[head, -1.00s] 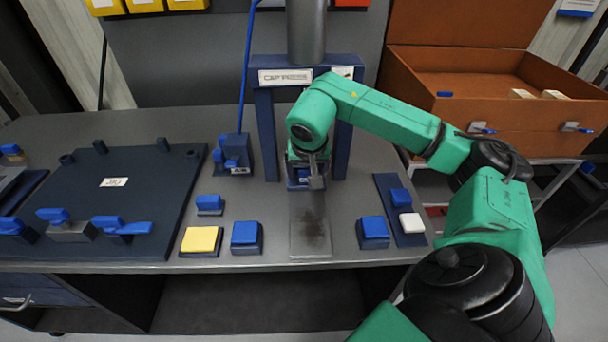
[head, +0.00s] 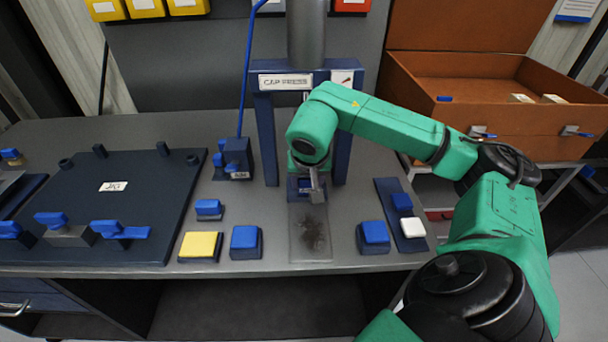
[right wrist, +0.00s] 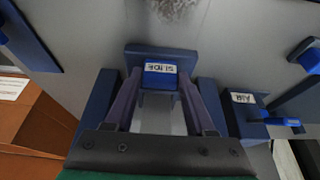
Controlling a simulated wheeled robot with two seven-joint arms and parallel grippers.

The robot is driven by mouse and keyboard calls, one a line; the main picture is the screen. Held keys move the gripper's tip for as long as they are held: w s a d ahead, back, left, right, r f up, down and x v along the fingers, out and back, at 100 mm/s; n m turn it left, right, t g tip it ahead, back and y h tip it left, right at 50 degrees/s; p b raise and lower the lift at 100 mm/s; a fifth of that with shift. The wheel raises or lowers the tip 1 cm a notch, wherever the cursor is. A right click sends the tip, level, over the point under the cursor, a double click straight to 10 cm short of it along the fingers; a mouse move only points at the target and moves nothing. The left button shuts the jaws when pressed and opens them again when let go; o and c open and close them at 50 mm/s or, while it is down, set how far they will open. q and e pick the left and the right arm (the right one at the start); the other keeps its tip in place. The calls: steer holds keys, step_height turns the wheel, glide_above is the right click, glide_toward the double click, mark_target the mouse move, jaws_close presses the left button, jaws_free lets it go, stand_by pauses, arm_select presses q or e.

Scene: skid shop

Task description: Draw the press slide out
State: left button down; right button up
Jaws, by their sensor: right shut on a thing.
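The cap press (head: 285,80) stands at the back middle of the bench, a blue frame with a grey cylinder above. The slide's blue handle (right wrist: 160,68), labelled SLIDE, shows in the right wrist view on a dark blue block (right wrist: 160,53). My right gripper (right wrist: 160,84) is shut on this handle, one finger on each side. In the head view my right gripper (head: 308,187) is low between the press uprights, and my green arm hides part of the press and slide. My left gripper is not in view.
A blue AIR valve (head: 236,158) stands left of the press. A yellow button (head: 200,246), blue buttons (head: 245,242) and a small panel with a white button (head: 411,225) lie near the front. A smudged plate (head: 312,240) lies clear before the press. The jig board (head: 140,215) is left.

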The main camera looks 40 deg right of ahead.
steer(key=shift+s+a, duration=0.6)
steer(key=shift+s, duration=0.2)
steer(key=shift+s+a+b, duration=0.2)
steer(key=shift+s+a, duration=0.4)
steer(key=shift+s, duration=0.2)
steer(key=shift+s+a+b, duration=0.2)
steer(key=shift+s+a, duration=0.4)
steer(key=shift+s, duration=0.2)
steer(key=shift+s+a, duration=0.65)
steer(key=shift+s, duration=0.15)
steer(key=shift+s+a, duration=0.55)
steer(key=shift+s, duration=0.25)
steer(key=shift+a, duration=0.1)
